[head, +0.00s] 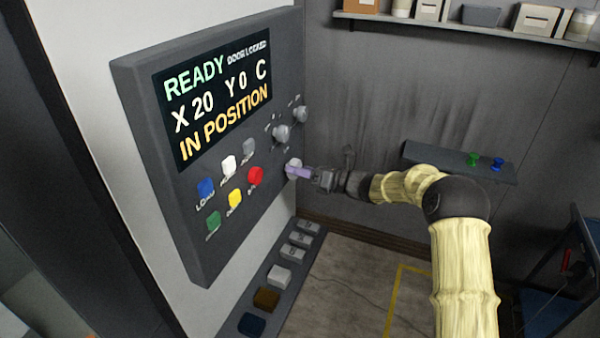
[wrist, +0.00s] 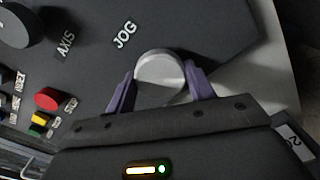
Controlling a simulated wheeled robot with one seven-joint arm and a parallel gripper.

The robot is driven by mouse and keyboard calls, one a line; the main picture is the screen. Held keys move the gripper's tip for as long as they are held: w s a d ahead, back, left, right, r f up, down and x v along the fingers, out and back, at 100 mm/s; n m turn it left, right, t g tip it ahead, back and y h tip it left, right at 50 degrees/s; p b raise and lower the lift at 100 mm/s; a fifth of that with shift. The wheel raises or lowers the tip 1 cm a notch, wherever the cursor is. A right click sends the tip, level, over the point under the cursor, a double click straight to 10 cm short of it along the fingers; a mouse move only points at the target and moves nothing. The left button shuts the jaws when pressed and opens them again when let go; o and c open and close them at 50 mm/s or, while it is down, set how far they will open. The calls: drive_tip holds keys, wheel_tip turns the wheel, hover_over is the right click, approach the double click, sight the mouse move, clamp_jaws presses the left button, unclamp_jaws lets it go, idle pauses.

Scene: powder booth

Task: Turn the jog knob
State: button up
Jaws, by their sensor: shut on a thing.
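The jog knob (wrist: 160,72) is a light grey round knob beside the label JOG in the wrist view. In the head view the jog knob (head: 292,165) sits at the lower right of the control panel (head: 190,262). My gripper (head: 300,172) reaches it from the right. In the wrist view my gripper (wrist: 160,88) has one purple finger on each side of the knob and is shut on it. The panel's screen (head: 212,105) reads READY, DOOR LOCKED, X 20, Y 0, C and IN POSITION.
Two other knobs (head: 281,134) sit above the jog knob. Coloured buttons, including a red one (head: 255,176), are to its left. A ledge with several blocks (head: 279,276) runs below the panel. A shelf (head: 470,30) and a lower ledge (head: 440,160) are on the back wall.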

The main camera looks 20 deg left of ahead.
drive_tip(key=shift+f+m+b, duration=0.1)
drive_tip(key=shift+m+b, duration=1)
drive_tip(key=shift+m, duration=11.5)
drive_tip(key=o, duration=1)
drive_tip(key=shift+c, duration=0.2)
drive_tip(key=shift+d, duration=0.1)
